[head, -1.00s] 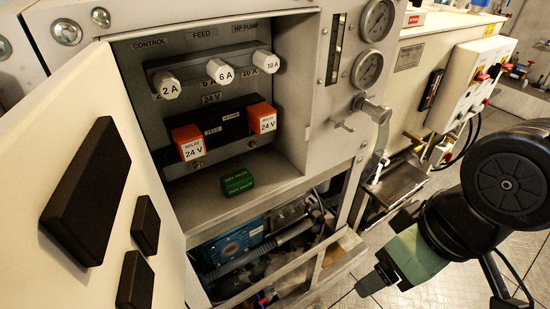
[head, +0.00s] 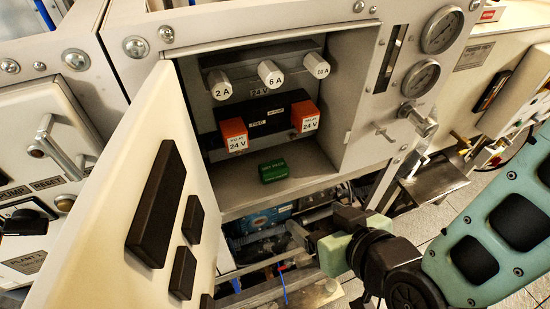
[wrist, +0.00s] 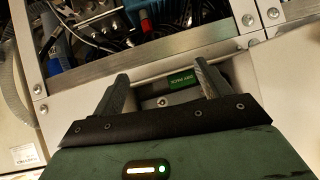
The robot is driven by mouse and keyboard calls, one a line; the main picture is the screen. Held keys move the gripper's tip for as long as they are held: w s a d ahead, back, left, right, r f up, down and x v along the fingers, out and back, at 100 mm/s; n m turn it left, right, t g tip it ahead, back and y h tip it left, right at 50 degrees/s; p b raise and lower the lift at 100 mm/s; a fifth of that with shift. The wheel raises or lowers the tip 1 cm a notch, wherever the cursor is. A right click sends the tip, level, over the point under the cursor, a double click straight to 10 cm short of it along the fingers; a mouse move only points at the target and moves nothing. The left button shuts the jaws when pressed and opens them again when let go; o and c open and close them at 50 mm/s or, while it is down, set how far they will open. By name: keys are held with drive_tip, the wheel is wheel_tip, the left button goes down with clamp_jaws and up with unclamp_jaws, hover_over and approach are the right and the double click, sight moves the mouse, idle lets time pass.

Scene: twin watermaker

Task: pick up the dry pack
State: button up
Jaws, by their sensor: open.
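The green dry pack (head: 273,171) lies on the floor of the open cabinet, below the relays. In the wrist view the dry pack (wrist: 186,82) shows beyond and between my fingers, nearer the right one, which partly covers it. My gripper (head: 298,236) is in front of and below the cabinet opening in the head view, to the lower right of the pack. In the wrist view my gripper (wrist: 160,84) has its two fingers apart with nothing held between them.
The open cabinet door (head: 130,215) with black pads stands to the left. Two orange relays (head: 234,135) and white fuse knobs (head: 270,73) sit above the pack. The cabinet's front lip (head: 275,195) runs below it. Gauges (head: 442,32) and a valve (head: 416,118) stick out at right.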

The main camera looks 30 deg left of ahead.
sight(271, 161)
drive_tip(key=a+t+y+b, duration=0.1)
drive_tip(key=b, duration=0.1)
drive_tip(key=s+a+r+t+y+b, duration=0.1)
drive_tip(key=t+b, duration=0.1)
drive_tip(key=a+r+t+y+b, duration=0.1)
drive_tip(key=a+b, duration=0.1)
drive_tip(key=shift+s+r+t+b, duration=0.25)
drive_tip(key=shift+t+b, duration=0.1)
drive_tip(key=shift+t, duration=0.05)
idle(0.4)
drive_tip(key=shift+b, duration=0.4)
drive_tip(key=p+x, duration=0.1)
drive_tip(key=x, duration=0.1)
drive_tip(key=p+x, duration=0.2)
drive_tip(key=x, duration=0.1)
drive_tip(key=r+p+x, duration=0.1)
drive_tip(key=x, duration=0.2)
drive_tip(key=shift+a+p, duration=0.1)
drive_tip(key=shift+p, duration=0.2)
drive_tip(key=p+x, duration=0.2)
drive_tip(key=x, duration=0.1)
drive_tip(key=shift+w+a, duration=0.1)
drive_tip(key=shift+a, duration=0.1)
drive_tip(key=shift+w+a+f, duration=0.3)
drive_tip(key=shift+w+a, duration=0.05)
drive_tip(key=shift+a, duration=0.05)
drive_tip(key=c, duration=1.1)
